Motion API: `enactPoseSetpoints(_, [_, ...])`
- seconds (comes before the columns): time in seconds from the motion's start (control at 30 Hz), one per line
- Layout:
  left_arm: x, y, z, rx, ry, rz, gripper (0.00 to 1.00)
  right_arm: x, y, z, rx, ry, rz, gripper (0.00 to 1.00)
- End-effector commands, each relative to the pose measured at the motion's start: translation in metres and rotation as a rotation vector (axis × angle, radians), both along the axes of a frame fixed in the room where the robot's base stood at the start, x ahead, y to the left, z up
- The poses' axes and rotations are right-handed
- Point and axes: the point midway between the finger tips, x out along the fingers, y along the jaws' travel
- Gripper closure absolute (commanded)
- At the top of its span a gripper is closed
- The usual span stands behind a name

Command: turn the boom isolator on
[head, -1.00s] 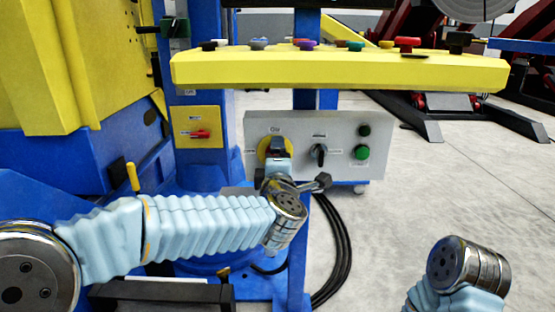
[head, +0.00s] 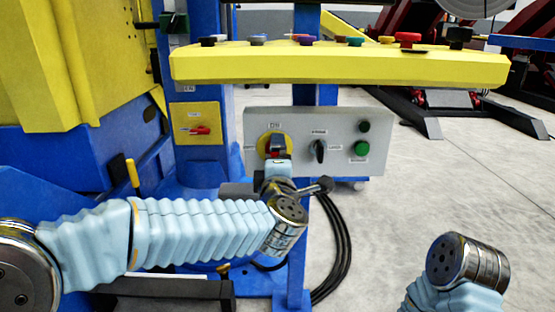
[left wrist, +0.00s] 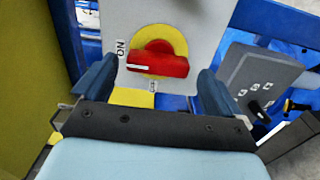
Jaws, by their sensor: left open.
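A red rotary handle (left wrist: 158,65) sits on a round yellow plate (left wrist: 157,35) on the grey panel (head: 255,123). In the left wrist view the handle lies across the picture, its white mark toward the "ON" label at left. A second label below it is too small to read. My left gripper (left wrist: 160,76) is open, its fingers on either side of the handle with gaps visible. In the head view my left gripper (head: 277,147) largely hides the handle. Another red handle (head: 201,130) lies sideways on a yellow square plate on the blue column. My right gripper is out of view.
The grey panel also has a black selector knob (head: 320,151) and a green button (head: 361,149). A yellow console bar (head: 340,68) with several coloured knobs overhangs it. Black cables (head: 340,250) hang below. Open floor (head: 430,180) lies to the right.

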Motion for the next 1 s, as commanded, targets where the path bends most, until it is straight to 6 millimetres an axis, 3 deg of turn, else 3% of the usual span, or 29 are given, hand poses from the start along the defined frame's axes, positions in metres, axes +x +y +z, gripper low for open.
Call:
enactPoseSetpoints(0.3, [-0.078, -0.001, 0.0, 0.0, -0.003, -0.003, 0.0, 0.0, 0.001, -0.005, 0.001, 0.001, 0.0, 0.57])
enactPoseSetpoints(0.5, [-0.108, -0.001, 0.0, 0.0, -0.001, -0.003, 0.0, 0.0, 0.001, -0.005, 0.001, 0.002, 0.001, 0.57])
enactPoseSetpoints(0.7, [-0.115, 0.0, -0.001, 0.001, 0.001, -0.001, 0.0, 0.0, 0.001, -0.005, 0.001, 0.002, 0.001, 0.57])
enactPoseSetpoints(1.0, [-0.108, 0.0, -0.009, 0.031, 0.015, -0.008, 0.0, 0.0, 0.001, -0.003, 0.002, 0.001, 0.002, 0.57])
